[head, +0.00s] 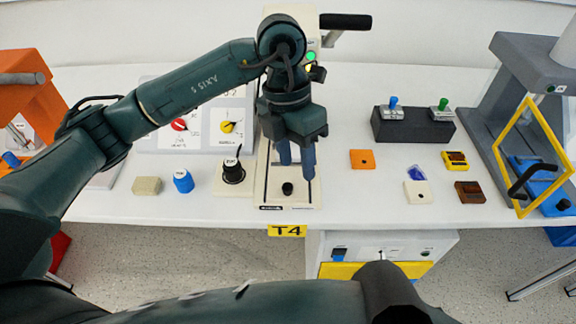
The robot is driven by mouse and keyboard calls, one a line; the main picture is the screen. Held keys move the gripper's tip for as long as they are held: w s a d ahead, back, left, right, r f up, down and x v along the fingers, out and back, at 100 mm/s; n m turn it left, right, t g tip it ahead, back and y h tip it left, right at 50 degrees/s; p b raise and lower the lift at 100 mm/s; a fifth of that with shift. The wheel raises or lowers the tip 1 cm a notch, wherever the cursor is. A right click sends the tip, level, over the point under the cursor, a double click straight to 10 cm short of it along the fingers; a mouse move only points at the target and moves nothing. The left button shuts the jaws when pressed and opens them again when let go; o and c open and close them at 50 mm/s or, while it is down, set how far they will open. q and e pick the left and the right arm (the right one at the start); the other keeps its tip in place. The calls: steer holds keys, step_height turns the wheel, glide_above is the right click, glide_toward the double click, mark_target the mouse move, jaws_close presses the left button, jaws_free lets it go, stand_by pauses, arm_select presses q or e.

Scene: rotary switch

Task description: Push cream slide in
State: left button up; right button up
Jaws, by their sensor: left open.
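The cream slide (273,193) is at the front of the T4 station, at the table's front edge in the head view. It has a round black knob (288,188) on it and dark lines along its sides. My left gripper (297,168) points down over the slide, just behind and to the right of the knob. Its two blue fingers are apart with nothing seen between them. I cannot tell whether a finger touches the slide. The gripper and wrist hide the rear of the station. My right gripper is out of view.
A black knob (233,171) on a cream base, a blue cap (183,181) and a beige block (147,186) stand to the left. A panel with red and yellow dials is behind them. Several small blocks lie right, near a yellow frame (523,205). A black handle (345,21) juts out behind.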

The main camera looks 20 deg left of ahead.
mark_target(288, 186)
arm_select(q)
steer(key=w+a+r+t+y, duration=0.1)
steer(key=w+a+t+y, duration=0.1)
steer(key=w+a, duration=0.1)
steer(key=f, duration=0.8)
steer(key=f+p, duration=0.1)
steer(key=f, duration=0.3)
steer(key=shift+d+f, duration=0.25)
steer(key=shift+d, duration=0.05)
steer(key=shift+c, duration=0.5)
jaws_close()
